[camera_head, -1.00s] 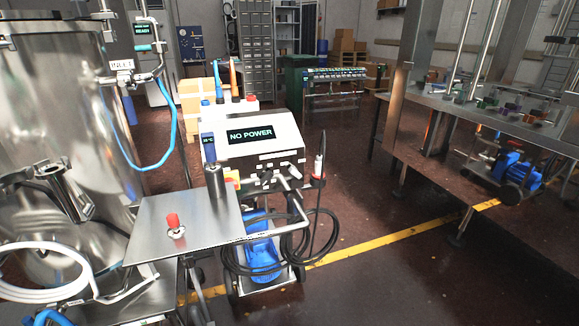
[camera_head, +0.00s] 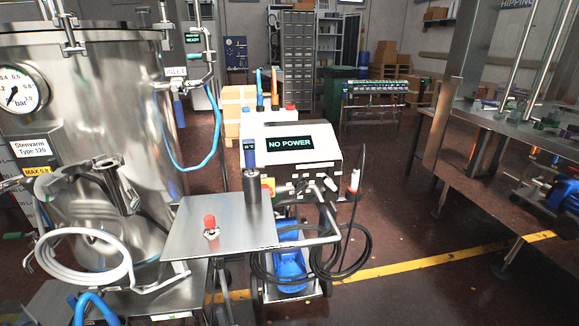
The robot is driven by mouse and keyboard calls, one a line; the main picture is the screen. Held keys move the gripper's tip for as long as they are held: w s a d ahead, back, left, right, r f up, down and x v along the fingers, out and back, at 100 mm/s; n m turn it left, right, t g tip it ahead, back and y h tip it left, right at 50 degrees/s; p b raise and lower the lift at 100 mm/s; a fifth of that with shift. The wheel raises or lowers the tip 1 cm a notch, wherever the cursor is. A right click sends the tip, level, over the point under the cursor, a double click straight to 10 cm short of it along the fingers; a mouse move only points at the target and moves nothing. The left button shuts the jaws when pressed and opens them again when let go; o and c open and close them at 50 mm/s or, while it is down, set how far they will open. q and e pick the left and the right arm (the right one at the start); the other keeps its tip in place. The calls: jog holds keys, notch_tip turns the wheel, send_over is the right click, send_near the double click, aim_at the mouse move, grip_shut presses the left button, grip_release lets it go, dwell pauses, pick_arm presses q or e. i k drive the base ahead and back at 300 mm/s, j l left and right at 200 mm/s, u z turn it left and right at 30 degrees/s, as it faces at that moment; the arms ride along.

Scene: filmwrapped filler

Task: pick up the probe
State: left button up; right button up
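What looks like the probe (camera_head: 249,154) is a blue handheld piece with a small lit display. It stands upright in a dark grey cylindrical holder (camera_head: 252,186) at the back right of a steel shelf (camera_head: 205,240). Its lower part is hidden inside the holder. The shelf is in front of a white machine (camera_head: 318,165) with a screen reading NO POWER. Neither of my grippers is in view.
A red-topped fitting (camera_head: 210,225) stands on the shelf. A large steel tank (camera_head: 100,110) with a gauge and a coiled white hose (camera_head: 80,255) is at left. Black cables (camera_head: 345,262) hang right of the shelf. Open floor lies at right, before a steel table (camera_head: 500,150).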

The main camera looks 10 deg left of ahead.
aim_at(248, 145)
jog(key=i+l, duration=0.95)
jog(key=i, duration=0.15)
